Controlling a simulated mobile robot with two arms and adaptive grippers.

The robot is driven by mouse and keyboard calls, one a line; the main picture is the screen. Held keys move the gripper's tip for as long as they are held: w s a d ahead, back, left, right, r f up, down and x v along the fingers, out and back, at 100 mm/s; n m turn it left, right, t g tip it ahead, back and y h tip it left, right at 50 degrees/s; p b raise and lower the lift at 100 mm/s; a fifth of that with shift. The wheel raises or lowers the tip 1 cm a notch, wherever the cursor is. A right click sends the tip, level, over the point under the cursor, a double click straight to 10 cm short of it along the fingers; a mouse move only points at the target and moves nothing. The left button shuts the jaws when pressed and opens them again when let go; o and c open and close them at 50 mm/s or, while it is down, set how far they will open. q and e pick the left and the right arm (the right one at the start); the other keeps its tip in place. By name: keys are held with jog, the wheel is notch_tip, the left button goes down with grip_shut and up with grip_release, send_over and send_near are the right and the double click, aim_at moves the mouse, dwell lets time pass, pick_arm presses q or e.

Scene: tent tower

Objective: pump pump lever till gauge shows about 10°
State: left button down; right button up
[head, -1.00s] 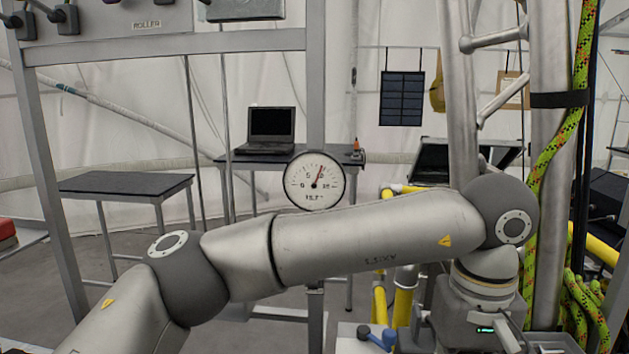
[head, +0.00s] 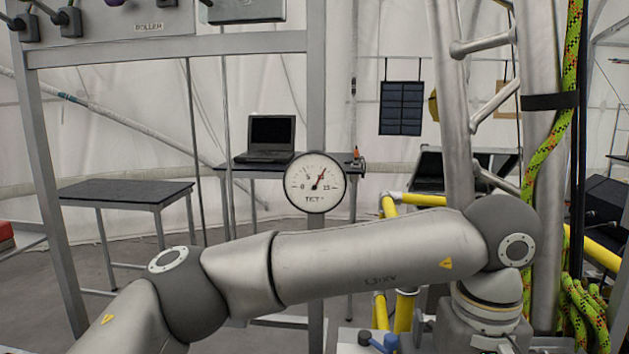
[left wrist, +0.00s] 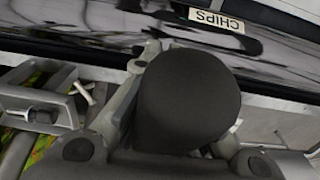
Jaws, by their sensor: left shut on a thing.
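The round white gauge (head: 315,183) is mounted on a grey upright post in the middle of the head view. Its red needle leans up and to the right, past the 5 mark and short of the 15. Its small printed readout is blurred. My left gripper (left wrist: 185,95) shows in the left wrist view, shut around a thick dark round grip (left wrist: 187,98). The grip looks like the end of the pump lever; the rest of the lever is hidden. My right gripper is in neither view.
A panel with knobs (head: 110,18) is at upper left. A laptop (head: 268,139) stands on a back table. Yellow pipes (head: 404,310), a metal truss and a green rope (head: 545,160) crowd the right. A blue-handled part (head: 383,342) is at the bottom.

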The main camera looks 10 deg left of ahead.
pick_arm(q)
jog(key=shift+w+r, duration=0.3)
jog(key=shift+r, duration=0.3)
jog(key=shift+w+r+p, duration=0.3)
jog(key=shift+r+p, duration=0.5)
jog(key=shift+p, duration=0.1)
jog(key=c, duration=1.4)
grip_release()
jog(key=shift+f, duration=0.1)
jog(key=shift+c, duration=0.2)
